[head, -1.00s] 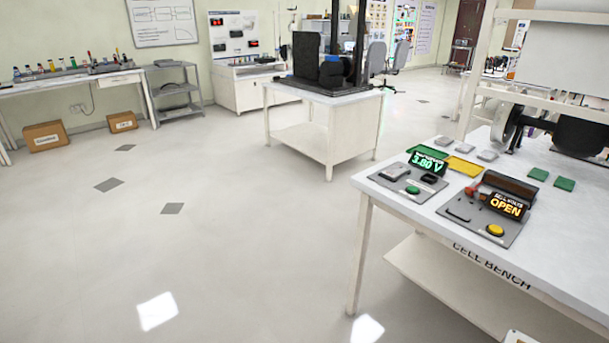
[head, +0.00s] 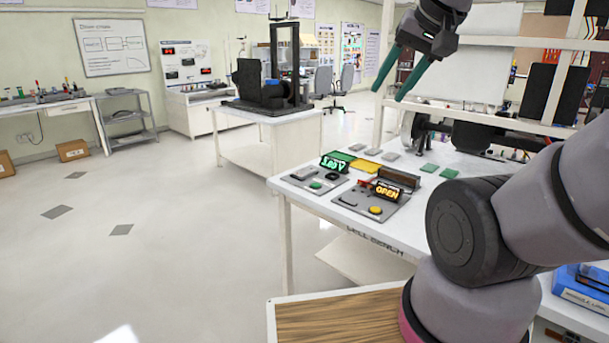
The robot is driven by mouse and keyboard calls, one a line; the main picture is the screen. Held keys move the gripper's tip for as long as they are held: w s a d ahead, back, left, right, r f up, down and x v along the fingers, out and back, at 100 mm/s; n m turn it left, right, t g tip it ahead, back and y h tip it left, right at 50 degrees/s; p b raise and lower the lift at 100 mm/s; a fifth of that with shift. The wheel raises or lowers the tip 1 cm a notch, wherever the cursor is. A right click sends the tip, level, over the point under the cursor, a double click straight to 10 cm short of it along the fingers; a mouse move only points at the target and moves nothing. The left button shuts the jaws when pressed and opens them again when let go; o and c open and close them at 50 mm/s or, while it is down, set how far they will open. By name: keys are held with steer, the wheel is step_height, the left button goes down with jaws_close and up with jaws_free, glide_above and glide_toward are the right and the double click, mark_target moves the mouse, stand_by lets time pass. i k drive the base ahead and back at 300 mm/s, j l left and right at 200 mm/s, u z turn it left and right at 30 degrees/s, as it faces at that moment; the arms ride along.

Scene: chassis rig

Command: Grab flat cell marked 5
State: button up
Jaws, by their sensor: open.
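Several small flat cells lie on the cell bench (head: 330,228) in the head view. Among them are a grey cell (head: 390,156) and a green cell (head: 449,172). No number can be read on any of them at this size. My gripper (head: 390,84) is raised above and behind the bench in the picture, with its two green fingers apart and nothing between them. It is well clear of the cells.
A tester with a green display (head: 334,163) and another reading OPEN (head: 387,192) stand near the bench's front edge. Green and yellow trays (head: 366,165) lie behind them. A white shelf frame rises at the back. The floor at left (head: 150,270) is clear.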

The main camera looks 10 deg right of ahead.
mark_target(304, 173)
steer(key=i+j+z, duration=0.8)
steer(key=j, duration=0.35)
steer(key=i+j+z, duration=0.25)
steer(key=j, duration=0.25)
steer(key=i, duration=0.1)
